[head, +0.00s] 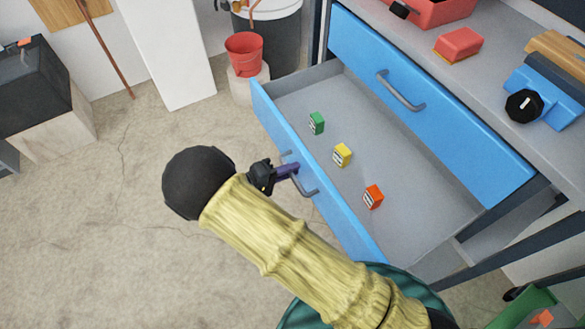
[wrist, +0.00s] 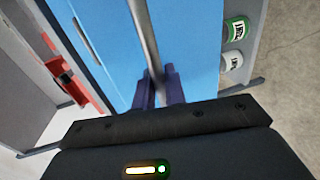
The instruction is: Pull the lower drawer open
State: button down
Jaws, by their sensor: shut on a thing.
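The lower drawer (head: 337,220) of the workbench has a blue front and a grey inside, and it stands pulled well out. Its curved grey handle (head: 308,190) is on the outer face of the front. My gripper (head: 284,171) is shut on this handle, with dark purple fingers around the bar. In the wrist view, my fingers (wrist: 159,88) close around the handle bar (wrist: 149,35), in front of a blue panel. My gripper hides part of the handle. A green box (head: 317,123), a yellow box (head: 342,155) and an orange box (head: 373,197) lie in the drawer.
The shut upper drawer (head: 450,125) has its own grey handle (head: 400,92). The bench top holds a red block (head: 458,44) and a blue tool (head: 555,92). A red bucket (head: 245,53) stands behind the drawer. Bare concrete floor (head: 110,240) lies to the left.

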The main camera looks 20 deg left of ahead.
jog(key=c, duration=1.8)
grip_release()
jog(key=p+v, duration=0.2)
jog(key=v, duration=1.5)
jog(key=shift+s, duration=0.25)
jog(key=shift+a, duration=0.1)
jog(key=shift+f, duration=0.1)
